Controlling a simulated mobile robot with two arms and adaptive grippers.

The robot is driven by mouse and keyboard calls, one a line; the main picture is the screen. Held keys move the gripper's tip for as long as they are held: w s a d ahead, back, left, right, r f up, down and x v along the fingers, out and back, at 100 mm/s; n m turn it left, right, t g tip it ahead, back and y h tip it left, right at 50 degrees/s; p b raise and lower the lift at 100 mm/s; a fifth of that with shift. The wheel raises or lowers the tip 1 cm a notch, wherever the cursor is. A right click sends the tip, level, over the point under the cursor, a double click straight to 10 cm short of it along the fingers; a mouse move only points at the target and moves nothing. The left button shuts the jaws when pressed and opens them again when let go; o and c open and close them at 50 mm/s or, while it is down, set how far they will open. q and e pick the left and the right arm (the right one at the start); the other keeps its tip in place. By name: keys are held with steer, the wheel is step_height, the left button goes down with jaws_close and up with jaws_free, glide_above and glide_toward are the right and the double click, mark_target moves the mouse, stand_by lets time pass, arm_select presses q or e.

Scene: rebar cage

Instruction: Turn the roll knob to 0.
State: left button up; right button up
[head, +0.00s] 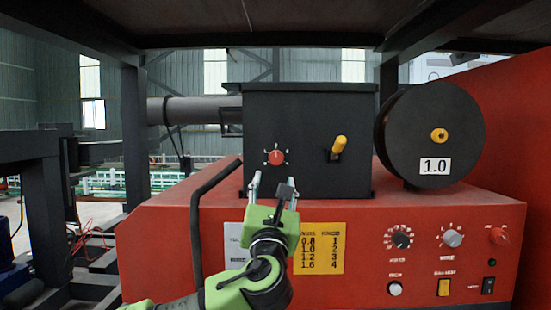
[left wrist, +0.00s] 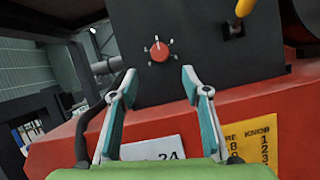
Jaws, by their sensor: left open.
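The red roll knob (head: 276,157) is on the front of a black box (head: 315,110) on top of the red machine. White marks surround the knob, too small to read surely. It also shows in the left wrist view (left wrist: 159,51), with its white pointer line near the top. My left gripper (head: 273,190) is just below the knob in the head view, fingers pointing up. In the left wrist view my left gripper (left wrist: 160,82) is open, its two fingers apart and empty, with the knob beyond and between the tips. My right gripper is not in view.
A yellow-handled lever (head: 339,145) sticks out right of the knob. A black spool (head: 430,135) labelled 1.0 stands farther right. A yellow table plate (head: 319,249) and more dials (head: 401,237) are on the red front. A black hose (head: 196,215) runs down at left.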

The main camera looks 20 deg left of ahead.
mark_target(276, 161)
arm_select(q)
steer(key=p+x, duration=0.4)
steer(key=x, duration=0.4)
steer(key=shift+w+r, duration=0.2)
steer(key=shift+w, duration=0.1)
steer(key=shift+w+a+r, duration=0.1)
steer(key=shift+w+a, duration=0.1)
steer(key=shift+w, duration=0.35)
steer(key=c, duration=1.1)
